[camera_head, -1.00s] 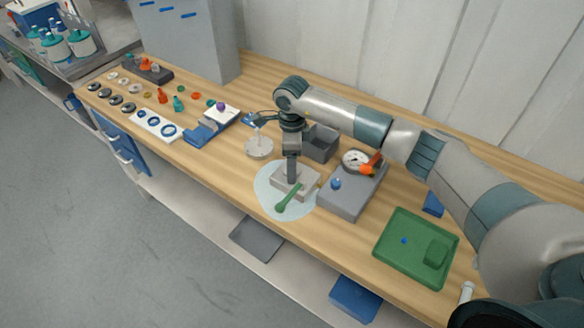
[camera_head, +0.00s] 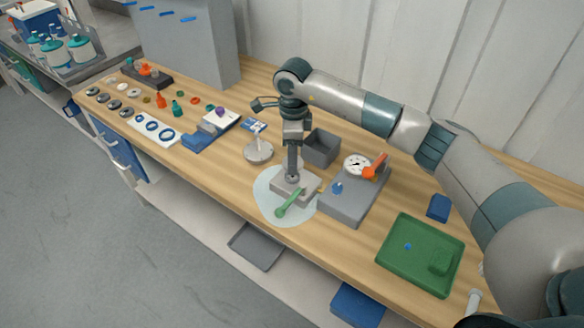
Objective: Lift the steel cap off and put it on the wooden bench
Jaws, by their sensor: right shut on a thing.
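My right gripper (camera_head: 292,172) points straight down over the middle of the bench and is shut on the steel cap (camera_head: 292,180), a small grey round piece mostly hidden by the fingers. Just under it is a light grey block (camera_head: 307,187) with a green-handled lever (camera_head: 289,203) at its front. I cannot tell whether the cap still touches the block. The block stands on a pale round mat (camera_head: 270,203) on the wooden bench (camera_head: 225,175). My left gripper is not in view.
A grey box with a dial (camera_head: 346,207) stands close right of the block. An open dark grey bin (camera_head: 321,147) is behind, a round pale stand (camera_head: 258,152) to the left, and a green tray (camera_head: 392,263) at front right. Bare wood lies left of the mat.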

